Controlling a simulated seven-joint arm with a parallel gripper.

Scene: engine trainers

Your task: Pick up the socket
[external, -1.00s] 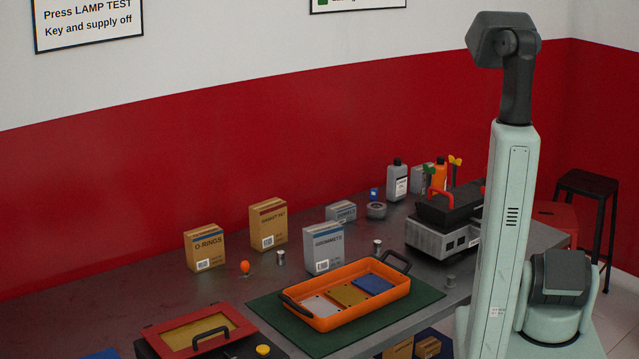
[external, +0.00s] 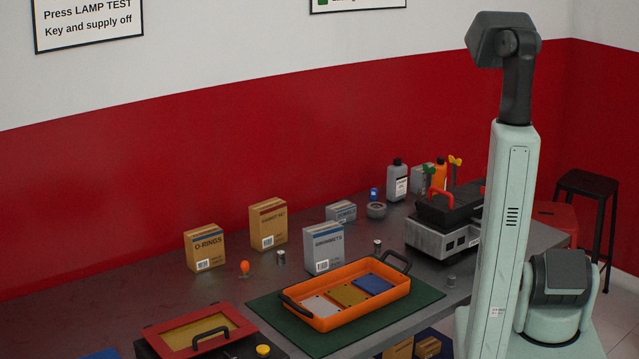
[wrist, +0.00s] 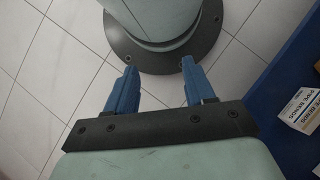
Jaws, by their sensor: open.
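Three small grey metal cylinders that look like sockets stand on the bench in the external view: one by the orange knob (external: 281,257), one behind the orange tray (external: 378,246), and one near the front edge, right of the tray (external: 451,281). I cannot tell which is the socket named. My gripper (wrist: 157,66) is open and empty in the wrist view, its two blue fingers apart above the tiled floor and my base. The gripper does not show in the external view, and no socket shows in the wrist view.
The orange tray (external: 317,322) sits on a green mat (external: 424,294). Boxes for o-rings (external: 204,248), gasket (external: 268,224) and grommets (external: 323,248) stand behind. A grey machine (external: 440,241) is at right, a red-lidded case (external: 172,338) front left. Boxes lie on a blue surface (wrist: 285,75).

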